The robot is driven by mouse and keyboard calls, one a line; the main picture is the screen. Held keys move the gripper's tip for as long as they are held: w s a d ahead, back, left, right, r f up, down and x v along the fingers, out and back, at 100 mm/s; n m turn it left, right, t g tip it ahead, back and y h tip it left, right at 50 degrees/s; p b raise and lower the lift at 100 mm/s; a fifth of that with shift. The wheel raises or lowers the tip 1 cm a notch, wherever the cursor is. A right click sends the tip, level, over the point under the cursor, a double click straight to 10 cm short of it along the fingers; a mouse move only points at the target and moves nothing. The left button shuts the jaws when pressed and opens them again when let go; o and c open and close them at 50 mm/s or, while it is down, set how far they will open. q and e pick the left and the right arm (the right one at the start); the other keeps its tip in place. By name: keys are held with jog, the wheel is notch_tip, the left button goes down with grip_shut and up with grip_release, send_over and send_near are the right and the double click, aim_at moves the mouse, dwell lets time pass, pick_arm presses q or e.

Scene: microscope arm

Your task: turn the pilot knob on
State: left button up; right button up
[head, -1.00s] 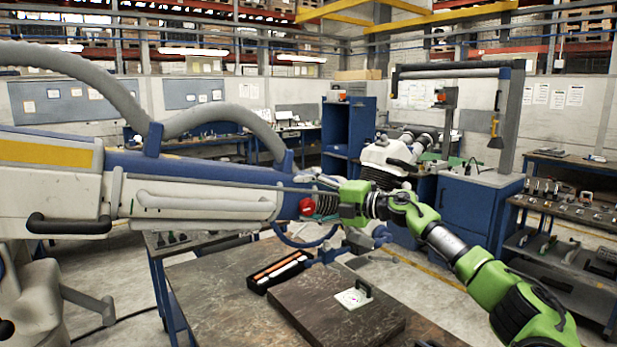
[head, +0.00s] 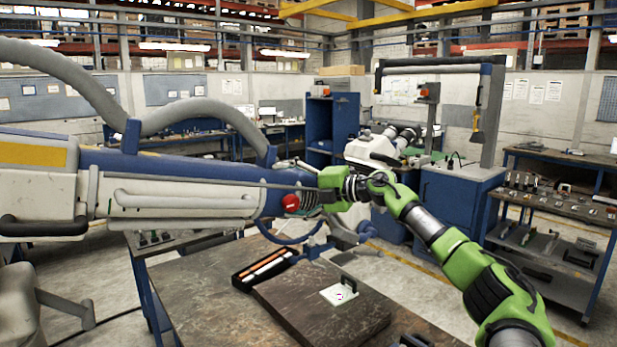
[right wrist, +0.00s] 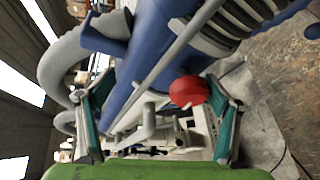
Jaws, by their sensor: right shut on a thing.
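The red pilot knob (head: 290,203) sits near the right end of the big blue and white microscope arm (head: 180,168). It also shows in the right wrist view (right wrist: 188,92), round and red with a pale mark, between the two fingers. My green right gripper (head: 318,192) is at the arm's end, just right of the knob in the head view. Its dark teal fingers (right wrist: 160,105) are spread to either side of the knob and closed on it; the exact contact is hard to see. My left gripper is not in view.
A brown table (head: 215,300) stands below, with a black tray of orange and white sticks (head: 262,266) and a thick dark board (head: 300,305) bearing a white plate (head: 338,294). A thin rod runs along the microscope arm close to my gripper. A white microscope (head: 372,150) stands behind.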

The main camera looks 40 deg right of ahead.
jog(key=shift+s+d+r+t+b, duration=0.15)
jog(key=shift+s+d+r+b, duration=0.1)
jog(key=shift+r, duration=0.3)
jog(key=shift+s+d+r+t+b, duration=0.1)
jog(key=shift+s+r+t+b, duration=0.1)
jog(key=shift+r, duration=0.3)
jog(key=shift+c, duration=1)
jog(key=shift+s+b, duration=0.35)
jog(key=shift+b, duration=0.05)
jog(key=shift+c, duration=0.6)
jog(key=shift+b+v, duration=1.1)
jog(key=shift+v, duration=0.45)
jog(key=shift+c, duration=0.7)
jog(key=s, duration=0.1)
jog(key=s+r+b, duration=0.1)
jog(key=s, duration=0.1)
jog(key=shift+s+a, duration=0.1)
jog(key=shift+s, duration=0.15)
jog(key=shift+a+f+b+v, duration=0.1)
jog(key=shift+f+b+v, duration=0.05)
jog(key=shift+b+v, duration=1.1)
jog(key=shift+a+f+b+v, duration=0.15)
jog(key=shift+b+v, duration=0.75)
jog(key=shift+v, duration=0.55)
jog(key=shift+f+b+v, duration=0.15)
jog(key=shift+b+v, duration=0.95)
jog(key=shift+v, duration=0.25)
